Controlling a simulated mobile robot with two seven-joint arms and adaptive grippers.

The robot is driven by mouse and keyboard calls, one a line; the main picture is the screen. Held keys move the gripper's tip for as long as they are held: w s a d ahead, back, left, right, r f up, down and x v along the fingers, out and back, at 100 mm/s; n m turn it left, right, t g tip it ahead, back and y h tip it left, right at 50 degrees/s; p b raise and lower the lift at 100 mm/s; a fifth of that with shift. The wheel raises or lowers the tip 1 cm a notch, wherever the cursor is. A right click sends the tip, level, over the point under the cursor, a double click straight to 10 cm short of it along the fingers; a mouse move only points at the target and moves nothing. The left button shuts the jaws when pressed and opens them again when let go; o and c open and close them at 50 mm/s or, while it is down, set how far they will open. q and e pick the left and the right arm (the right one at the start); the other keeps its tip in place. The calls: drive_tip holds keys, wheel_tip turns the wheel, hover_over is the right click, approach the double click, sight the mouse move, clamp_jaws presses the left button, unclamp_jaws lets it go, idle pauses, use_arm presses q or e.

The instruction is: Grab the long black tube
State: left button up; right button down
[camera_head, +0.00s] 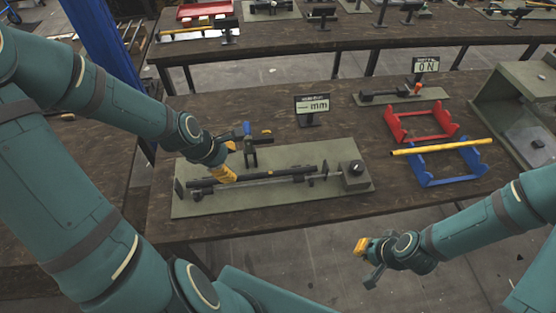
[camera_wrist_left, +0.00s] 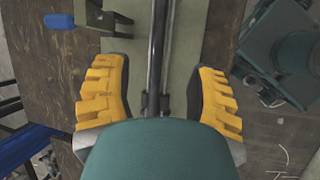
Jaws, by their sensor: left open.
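The long black tube (camera_head: 258,176) lies along a fixture on a grey-green base plate (camera_head: 215,206). In the left wrist view the tube (camera_wrist_left: 158,45) runs up the middle, between the yellow fingers of my left gripper (camera_wrist_left: 163,97). Those fingers are open, with a gap on each side of the tube. In the head view my left gripper (camera_head: 222,174) is over the left part of the tube and partly hides it. My right gripper (camera_head: 367,262) is in front of the table, away from the tube, with its fingers apart and nothing seen between them.
A black clamp with a blue handle (camera_head: 246,129) stands just behind the tube. A small "mm" display (camera_head: 312,104) stands at the plate's back. A red rack (camera_head: 421,122) and a blue rack (camera_head: 448,165) with a yellow tube (camera_head: 440,147) are at right.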

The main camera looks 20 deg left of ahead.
use_arm(q)
drive_tip(key=b, duration=0.5)
hover_over(251, 176)
drive_tip(key=s+a, duration=0.2)
wheel_tip(251, 176, down, 6)
drive_tip(key=shift+n, duration=0.3)
drive_tip(key=shift+d+b+x, duration=0.15)
drive_tip(key=shift+b+x, duration=0.35)
drive_tip(key=shift+x, duration=1.1)
drive_tip(key=shift+d+b+x, duration=0.15)
drive_tip(key=shift+b+x, duration=0.3)
drive_tip(key=shift+x, duration=1.15)
drive_tip(key=shift+s, duration=0.15)
clamp_jaws()
